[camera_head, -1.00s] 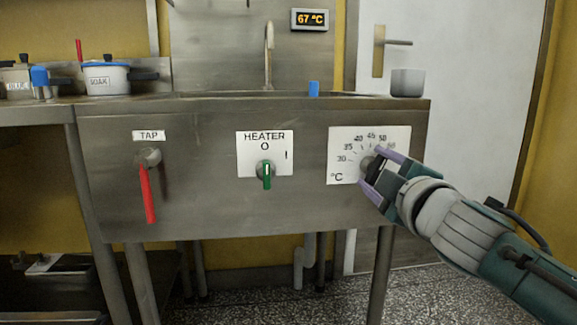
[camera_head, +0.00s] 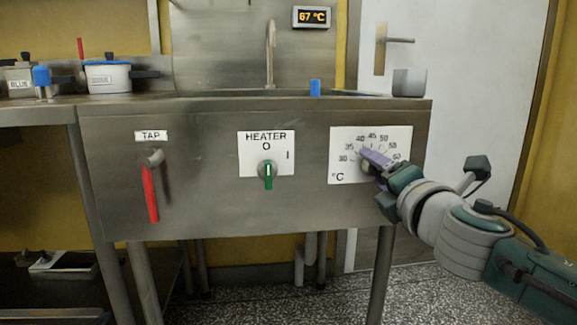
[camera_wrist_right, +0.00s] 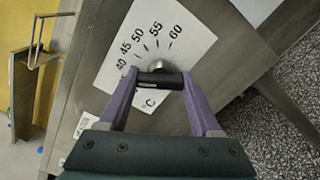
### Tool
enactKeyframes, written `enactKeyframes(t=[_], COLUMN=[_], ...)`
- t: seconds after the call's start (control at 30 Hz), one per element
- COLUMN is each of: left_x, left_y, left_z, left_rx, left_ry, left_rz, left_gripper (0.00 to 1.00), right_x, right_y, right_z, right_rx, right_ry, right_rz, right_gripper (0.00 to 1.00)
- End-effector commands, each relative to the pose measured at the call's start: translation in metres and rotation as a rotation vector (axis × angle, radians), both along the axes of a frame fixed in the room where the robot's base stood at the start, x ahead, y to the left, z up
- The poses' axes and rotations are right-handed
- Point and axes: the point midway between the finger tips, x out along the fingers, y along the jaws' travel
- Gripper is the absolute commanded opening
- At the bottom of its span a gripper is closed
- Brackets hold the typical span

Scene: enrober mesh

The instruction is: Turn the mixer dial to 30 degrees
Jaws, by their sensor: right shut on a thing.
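The mixer dial (camera_wrist_right: 160,79) is a dark bar-shaped knob on a white plate (camera_head: 342,172) marked from 30 to 60 with °C, on the right of the steel front panel. My right gripper (camera_head: 367,161) is at the dial, with its purple fingers shut on the knob's two sides. In the right wrist view the gripper (camera_wrist_right: 160,84) has one finger at each end of the bar. The gripper hides most of the dial in the head view, so its exact pointing direction is hard to read. My left gripper is not in view.
Left of the plate are a green heater knob (camera_head: 267,174) and a red tap lever (camera_head: 150,193). A display (camera_head: 310,17) reads 67 °C. A blue object (camera_head: 315,88) and a grey cup (camera_head: 409,82) stand on the sink top. Pots (camera_head: 108,77) stand at left.

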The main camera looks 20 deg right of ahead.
Motion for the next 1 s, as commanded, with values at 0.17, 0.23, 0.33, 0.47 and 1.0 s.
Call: enactKeyframes(t=[0.17,0.23,0.33,0.47,1.0], left_x=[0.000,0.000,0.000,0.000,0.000], left_y=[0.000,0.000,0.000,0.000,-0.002], left_z=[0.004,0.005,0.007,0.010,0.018], left_rx=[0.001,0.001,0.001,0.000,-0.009], left_ry=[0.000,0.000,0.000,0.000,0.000], left_rz=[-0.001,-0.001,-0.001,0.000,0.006], left_gripper=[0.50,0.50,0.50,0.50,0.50], right_x=[0.000,0.000,0.000,0.000,0.000], right_y=[0.000,0.000,0.000,-0.001,-0.001], right_z=[0.001,0.001,0.001,0.001,0.000], right_rx=[-0.166,-0.232,-0.322,-0.437,-0.745], right_ry=[0.039,0.055,0.077,0.104,0.179], right_rz=[0.000,0.000,0.001,0.000,0.000], right_gripper=[0.09,0.09,0.09,0.09,0.09])
